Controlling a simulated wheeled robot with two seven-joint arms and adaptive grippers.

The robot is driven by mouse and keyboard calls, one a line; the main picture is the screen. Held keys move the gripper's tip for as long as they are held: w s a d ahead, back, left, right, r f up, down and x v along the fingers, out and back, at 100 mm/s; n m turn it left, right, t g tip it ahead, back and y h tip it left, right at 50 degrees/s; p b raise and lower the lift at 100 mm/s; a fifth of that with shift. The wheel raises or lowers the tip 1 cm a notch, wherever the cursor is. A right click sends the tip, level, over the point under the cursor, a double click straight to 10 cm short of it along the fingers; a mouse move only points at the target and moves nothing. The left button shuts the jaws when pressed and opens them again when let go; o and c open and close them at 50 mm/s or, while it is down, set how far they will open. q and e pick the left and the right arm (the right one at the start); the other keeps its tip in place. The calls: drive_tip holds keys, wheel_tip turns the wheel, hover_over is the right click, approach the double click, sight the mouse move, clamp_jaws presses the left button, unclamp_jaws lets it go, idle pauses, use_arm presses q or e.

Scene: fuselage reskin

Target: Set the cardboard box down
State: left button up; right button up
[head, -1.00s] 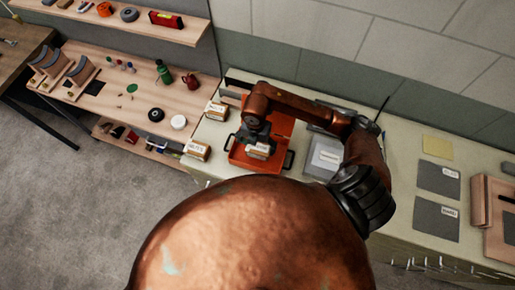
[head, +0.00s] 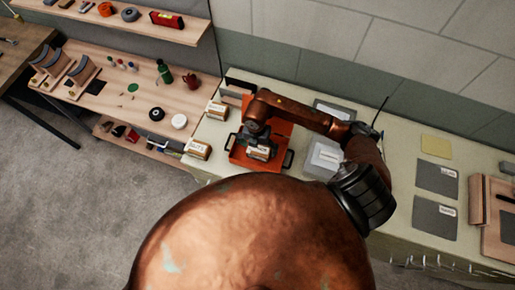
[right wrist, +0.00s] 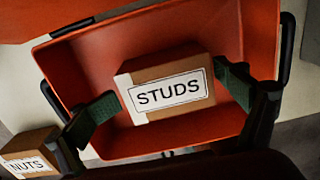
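The cardboard box (right wrist: 168,88) with a white "STUDS" label is inside the orange tote (right wrist: 78,77), in the middle of the right wrist view. It also shows in the head view (head: 259,153). The box appears to sit on the tote's floor. My right gripper (right wrist: 168,82) is over the tote with one finger on each side of the box. Its fingers are spread, and their tips are close to the box's sides; any light contact is hard to tell. My left gripper is not in view.
A "NUTS" box (right wrist: 28,152) stands just outside the tote, with another box (head: 217,110) behind it. Grey trays (head: 324,158) lie right of the tote. Flat grey mats (head: 436,178) lie farther right. Shelves (head: 130,97) with small items stand at the left.

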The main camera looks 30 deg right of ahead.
drive_tip(key=shift+o, duration=0.8)
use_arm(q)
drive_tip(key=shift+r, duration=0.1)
use_arm(e)
drive_tip(key=shift+r, duration=0.1)
drive_tip(key=shift+r, duration=0.2)
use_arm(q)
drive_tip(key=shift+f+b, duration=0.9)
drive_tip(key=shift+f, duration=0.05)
use_arm(e)
wheel_tip(320, 180, up, 12)
drive_tip(key=shift+a+f, duration=0.15)
drive_tip(key=shift+w, duration=0.1)
